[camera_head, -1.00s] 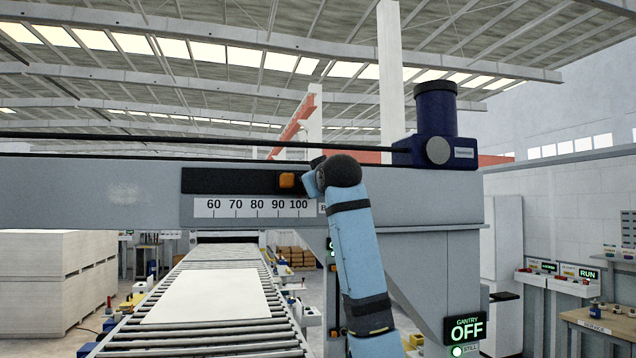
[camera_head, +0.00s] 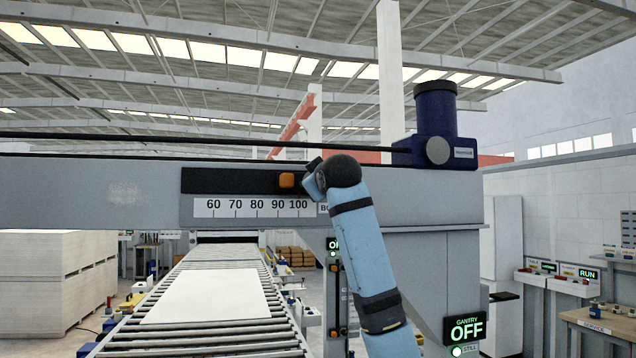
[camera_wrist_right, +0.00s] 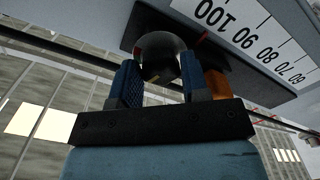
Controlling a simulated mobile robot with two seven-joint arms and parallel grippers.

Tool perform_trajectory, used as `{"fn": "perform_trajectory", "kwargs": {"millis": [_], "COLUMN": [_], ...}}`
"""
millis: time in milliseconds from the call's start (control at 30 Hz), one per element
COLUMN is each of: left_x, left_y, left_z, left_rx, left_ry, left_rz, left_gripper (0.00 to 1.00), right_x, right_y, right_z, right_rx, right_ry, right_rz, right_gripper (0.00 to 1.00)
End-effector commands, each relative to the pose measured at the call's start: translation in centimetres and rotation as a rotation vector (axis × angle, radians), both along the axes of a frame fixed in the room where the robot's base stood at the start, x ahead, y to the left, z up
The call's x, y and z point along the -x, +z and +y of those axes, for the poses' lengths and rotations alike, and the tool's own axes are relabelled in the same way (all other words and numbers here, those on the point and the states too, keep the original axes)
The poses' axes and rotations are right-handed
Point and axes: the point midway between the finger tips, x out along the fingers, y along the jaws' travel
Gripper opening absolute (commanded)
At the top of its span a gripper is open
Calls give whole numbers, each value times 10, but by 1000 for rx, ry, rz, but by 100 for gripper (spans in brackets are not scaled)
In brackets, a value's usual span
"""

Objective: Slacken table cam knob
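The dark round cam knob (camera_wrist_right: 160,50) shows in the right wrist view, on the black slot plate beside the printed scale. My right gripper (camera_wrist_right: 160,76) has its two blue fingers on either side of the knob, and they appear closed on it. In the head view my right arm (camera_head: 360,245) rises to the beam, and its wrist hides most of the knob and the fingers. An orange pointer (camera_head: 287,180) sits in the slot just left of the wrist, above the 90 to 100 marks. My left gripper is not in view.
The grey gantry beam (camera_head: 90,195) spans the view, with a scale strip (camera_head: 255,208) from 60 to 100. Below is a roller conveyor (camera_head: 215,338) with a white board (camera_head: 210,297). The gantry sign (camera_head: 466,329) reads OFF, STILL. A board stack (camera_head: 50,280) stands left.

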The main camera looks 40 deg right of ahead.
Motion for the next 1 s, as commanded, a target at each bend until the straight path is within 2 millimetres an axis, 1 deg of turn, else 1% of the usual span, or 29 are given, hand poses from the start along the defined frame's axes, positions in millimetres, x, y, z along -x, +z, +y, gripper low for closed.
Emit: {"fn": "perform_trajectory", "kwargs": {"millis": [33,100,367,467,567,700,900,1000], "left_x": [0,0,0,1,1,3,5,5], "left_y": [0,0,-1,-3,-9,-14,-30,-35], "left_z": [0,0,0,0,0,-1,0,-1], "left_rx": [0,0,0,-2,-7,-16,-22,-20], "left_ry": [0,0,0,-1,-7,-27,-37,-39], "left_rz": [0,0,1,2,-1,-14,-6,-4], "left_gripper": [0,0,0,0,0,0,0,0], "right_x": [0,0,0,4,15,41,82,98], "right_y": [0,0,0,-1,-2,-3,-3,-2], "right_z": [0,0,0,2,8,23,45,54], "right_rx": [0,0,-1,0,1,2,2,1], "right_ry": [0,0,0,0,1,2,2,1], "right_rz": [0,0,0,-2,-3,-5,-5,-3], "right_gripper": [53,67,67,67,67,67,67,67]}}
